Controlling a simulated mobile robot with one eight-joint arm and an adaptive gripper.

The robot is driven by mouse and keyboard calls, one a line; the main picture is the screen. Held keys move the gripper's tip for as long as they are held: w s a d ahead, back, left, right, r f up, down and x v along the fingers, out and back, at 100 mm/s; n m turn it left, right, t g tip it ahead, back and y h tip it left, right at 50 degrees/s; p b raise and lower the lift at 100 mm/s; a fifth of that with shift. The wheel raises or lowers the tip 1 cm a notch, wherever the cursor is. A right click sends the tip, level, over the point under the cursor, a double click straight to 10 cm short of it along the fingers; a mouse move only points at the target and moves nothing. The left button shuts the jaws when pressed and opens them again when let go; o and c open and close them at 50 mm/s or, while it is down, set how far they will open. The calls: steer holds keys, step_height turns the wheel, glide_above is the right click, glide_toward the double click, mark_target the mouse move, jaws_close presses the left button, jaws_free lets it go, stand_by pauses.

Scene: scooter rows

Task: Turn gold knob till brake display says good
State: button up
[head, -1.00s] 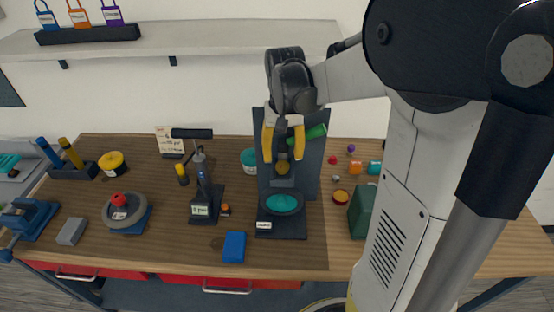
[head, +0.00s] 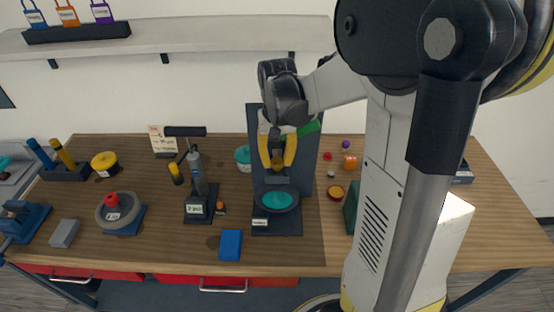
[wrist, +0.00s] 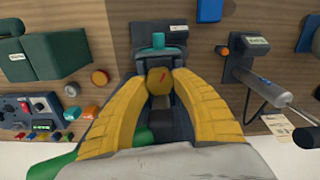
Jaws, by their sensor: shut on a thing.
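The gold knob (wrist: 159,81) with a small red mark sits on a dark upright stand (head: 309,150). My gripper (head: 277,168) has its yellow fingers closed on the knob from both sides; the wrist view shows the knob between the fingertips (wrist: 160,76). In the head view the fingers mostly hide the knob.
A pump (head: 198,177) with its own small display stands left of the stand. A blue block (head: 230,245) lies in front. A green box (head: 350,213) and several small coloured parts are at the right. A green cylinder (head: 308,128) is behind my gripper.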

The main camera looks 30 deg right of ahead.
mark_target(278, 160)
steer(key=shift+m, duration=0.3)
steer(key=shift+m+b, duration=0.3)
steer(key=shift+m, duration=2.4)
steer(key=o, duration=1.2)
step_height(278, 160, up, 12)
